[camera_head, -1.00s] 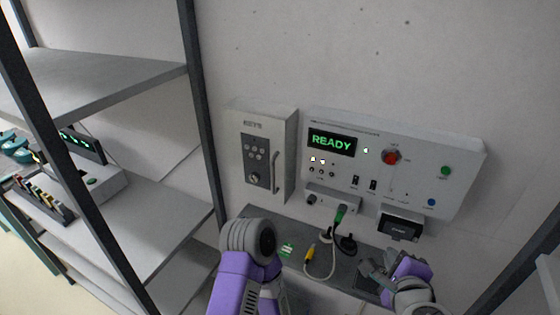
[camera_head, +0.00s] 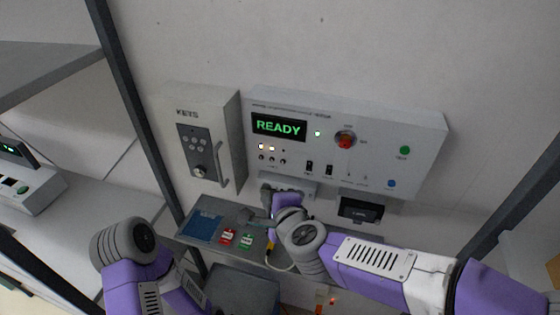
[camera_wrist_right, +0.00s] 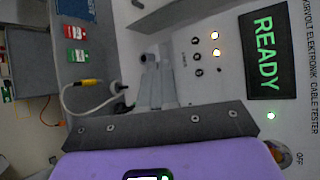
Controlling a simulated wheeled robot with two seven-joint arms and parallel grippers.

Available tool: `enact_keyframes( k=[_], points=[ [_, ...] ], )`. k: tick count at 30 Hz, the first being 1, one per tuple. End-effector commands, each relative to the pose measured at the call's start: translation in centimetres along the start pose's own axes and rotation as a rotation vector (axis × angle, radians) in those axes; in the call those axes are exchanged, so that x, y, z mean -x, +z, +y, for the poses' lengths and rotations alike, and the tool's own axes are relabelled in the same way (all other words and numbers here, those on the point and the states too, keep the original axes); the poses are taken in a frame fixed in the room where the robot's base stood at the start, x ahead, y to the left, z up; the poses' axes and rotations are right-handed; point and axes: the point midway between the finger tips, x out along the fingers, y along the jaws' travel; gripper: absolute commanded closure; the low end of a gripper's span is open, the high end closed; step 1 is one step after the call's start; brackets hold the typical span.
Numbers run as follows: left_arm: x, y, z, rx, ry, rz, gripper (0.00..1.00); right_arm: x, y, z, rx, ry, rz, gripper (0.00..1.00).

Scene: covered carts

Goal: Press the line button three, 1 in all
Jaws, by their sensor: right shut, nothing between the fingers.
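The cable tester (camera_head: 345,120) is a white wall panel with a green READY display (camera_head: 278,127). Left on it, below the display, a row of small line lights sits above a row of small dark buttons. The third button (camera_head: 283,161) is the rightmost; it also shows in the right wrist view (camera_wrist_right: 199,72). The first two line lights are lit yellow; the third looks dark. My right gripper (camera_head: 258,215) is below the panel's lower left part, apart from the buttons. In the right wrist view its fingers (camera_wrist_right: 155,58) are shut and empty. My left gripper is out of view; only its arm shows.
A grey KEYS box (camera_head: 205,140) with a handle hangs left of the panel. A red emergency knob (camera_head: 345,139), green button (camera_head: 405,150) and blue button (camera_head: 391,183) are on the panel. A shelf below holds a blue tray (camera_head: 202,226), red and green tags and a yellow-ended cable.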

Motion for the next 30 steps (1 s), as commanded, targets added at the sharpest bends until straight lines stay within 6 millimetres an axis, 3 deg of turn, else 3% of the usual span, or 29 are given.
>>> enact_keyframes(
  k=[8,22,30],
  points=[
    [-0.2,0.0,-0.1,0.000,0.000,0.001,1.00,-1.0,-0.7,-0.7,-0.003,0.000,0.001,1.00],
    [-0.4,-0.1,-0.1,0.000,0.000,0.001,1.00,-5.3,-3.8,-3.8,-0.001,0.000,0.001,1.00],
    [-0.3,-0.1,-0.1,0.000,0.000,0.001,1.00,-6.1,-4.5,-4.5,-0.001,0.000,0.001,1.00]
  ],
)
